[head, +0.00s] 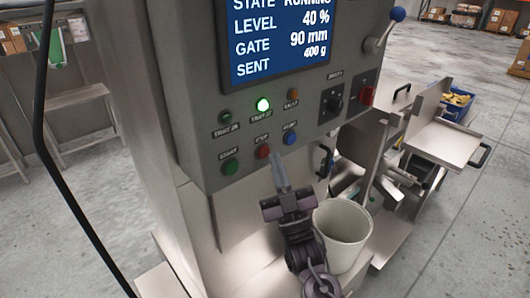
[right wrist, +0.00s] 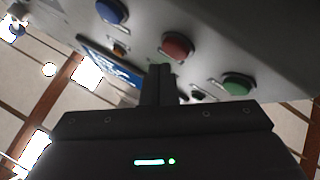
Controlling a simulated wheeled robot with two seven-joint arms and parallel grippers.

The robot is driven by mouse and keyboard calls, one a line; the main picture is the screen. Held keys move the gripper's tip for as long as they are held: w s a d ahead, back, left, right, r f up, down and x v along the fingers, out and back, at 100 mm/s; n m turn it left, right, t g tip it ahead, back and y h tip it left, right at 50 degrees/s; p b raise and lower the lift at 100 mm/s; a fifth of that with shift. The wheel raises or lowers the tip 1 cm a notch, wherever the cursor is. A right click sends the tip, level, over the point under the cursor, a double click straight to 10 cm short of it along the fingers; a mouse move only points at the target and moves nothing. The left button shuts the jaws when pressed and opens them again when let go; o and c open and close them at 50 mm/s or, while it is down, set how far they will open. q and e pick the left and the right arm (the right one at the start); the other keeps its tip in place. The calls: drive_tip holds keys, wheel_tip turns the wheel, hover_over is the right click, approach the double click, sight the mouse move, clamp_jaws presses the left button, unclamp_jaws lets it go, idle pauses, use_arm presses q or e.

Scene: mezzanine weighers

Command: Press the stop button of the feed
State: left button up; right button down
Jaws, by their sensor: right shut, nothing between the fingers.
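The stop button (head: 263,152) is a red round button in the lower row of the grey control panel (head: 205,110), between a green button (head: 230,167) and a blue button (head: 290,138). In the right wrist view the red stop button (right wrist: 177,46) sits just beyond the fingertips. My right gripper (head: 277,160) is shut and empty, its fingers pointing up just below and right of the stop button. The fingers also show in the right wrist view (right wrist: 160,72). They look apart from the button, though the exact gap is unclear. My left gripper is out of view.
The blue screen (head: 282,40) reads RUNNING, level 40 %, gate 90 mm, sent 400 g. A green lamp (head: 263,104) is lit above the buttons. A black rotary switch (head: 332,105) and red switch (head: 367,96) are to the right. A white bucket (head: 343,222) stands beside my right gripper.

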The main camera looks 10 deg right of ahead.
drive_tip(key=shift+w+a, duration=0.25)
drive_tip(key=shift+w, duration=0.1)
drive_tip(key=shift+w+a+h+b, duration=0.2)
drive_tip(key=shift+w+h+b, duration=0.1)
drive_tip(key=shift+w+b, duration=0.1)
idle(0.7)
drive_tip(key=shift+s+d, duration=0.1)
drive_tip(key=shift+s, duration=0.1)
drive_tip(key=shift+s+d, duration=0.35)
drive_tip(key=shift+s, duration=0.25)
drive_tip(key=s+d, duration=0.1)
drive_tip(key=s+p, duration=0.1)
drive_tip(key=s+d, duration=0.1)
drive_tip(key=s, duration=0.1)
drive_tip(key=shift+d+p, duration=0.35)
